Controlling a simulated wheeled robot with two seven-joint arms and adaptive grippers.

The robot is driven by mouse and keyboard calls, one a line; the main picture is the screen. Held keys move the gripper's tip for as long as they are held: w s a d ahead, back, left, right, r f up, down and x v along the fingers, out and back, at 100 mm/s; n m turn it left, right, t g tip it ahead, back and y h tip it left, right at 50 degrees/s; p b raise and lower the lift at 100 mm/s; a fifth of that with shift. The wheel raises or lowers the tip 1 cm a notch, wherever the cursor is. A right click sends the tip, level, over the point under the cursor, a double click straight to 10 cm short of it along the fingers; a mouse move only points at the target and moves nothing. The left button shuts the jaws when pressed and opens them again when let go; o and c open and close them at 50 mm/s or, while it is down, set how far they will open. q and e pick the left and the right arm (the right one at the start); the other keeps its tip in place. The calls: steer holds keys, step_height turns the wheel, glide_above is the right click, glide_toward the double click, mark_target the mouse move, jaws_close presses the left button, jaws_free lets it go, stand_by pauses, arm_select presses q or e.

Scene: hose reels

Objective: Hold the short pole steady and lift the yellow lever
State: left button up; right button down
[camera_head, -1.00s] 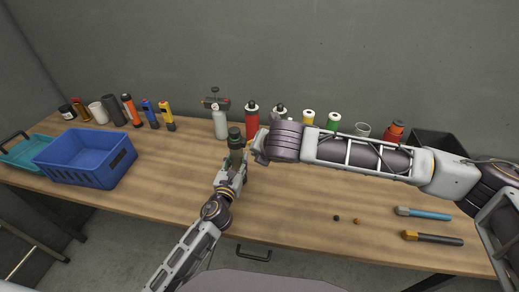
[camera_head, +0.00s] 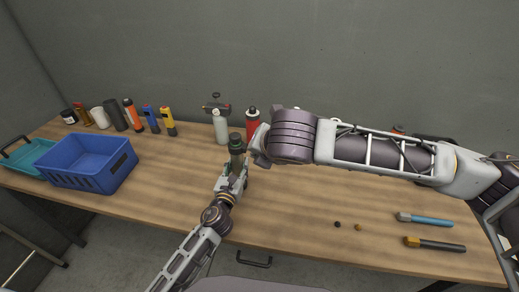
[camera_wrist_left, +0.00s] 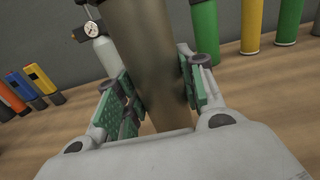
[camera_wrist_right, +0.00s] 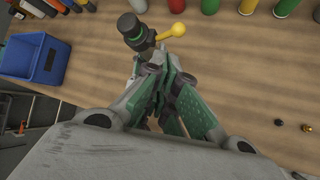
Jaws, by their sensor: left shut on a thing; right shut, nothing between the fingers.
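The short pole (camera_head: 237,147) stands upright on the table, with a dark ribbed top. In the left wrist view it is a brownish cylinder (camera_wrist_left: 150,70) between the finger pads. My left gripper (camera_head: 236,172) is shut on it. In the right wrist view the yellow lever (camera_wrist_right: 172,33) sticks out sideways from the pole's dark head (camera_wrist_right: 132,32), ending in a round knob. My right gripper (camera_wrist_right: 165,78) is shut and empty, its fingertips close below the lever in the picture; I cannot tell whether they touch. The right arm hides the lever in the head view.
A blue bin (camera_head: 62,173) and a teal tray (camera_head: 22,168) stand at the left. Bottles, including a red one (camera_head: 252,120), line the back. Two handled tools (camera_head: 425,219) lie at the right with two small balls. The table's middle front is clear.

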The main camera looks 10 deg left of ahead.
steer(key=shift+s+d, duration=0.1)
stand_by(0.3)
steer(key=shift+s+d, duration=1.9)
steer(key=shift+s, duration=0.25)
arm_select(q)
steer(key=o, duration=1.4)
steer(key=shift+s, duration=0.1)
steer(key=shift+s+a, duration=0.2)
steer(key=shift+s, duration=2.75)
steer(key=shift+s+a, duration=0.15)
steer(key=shift+s, duration=2.75)
steer(key=shift+s+f, duration=0.1)
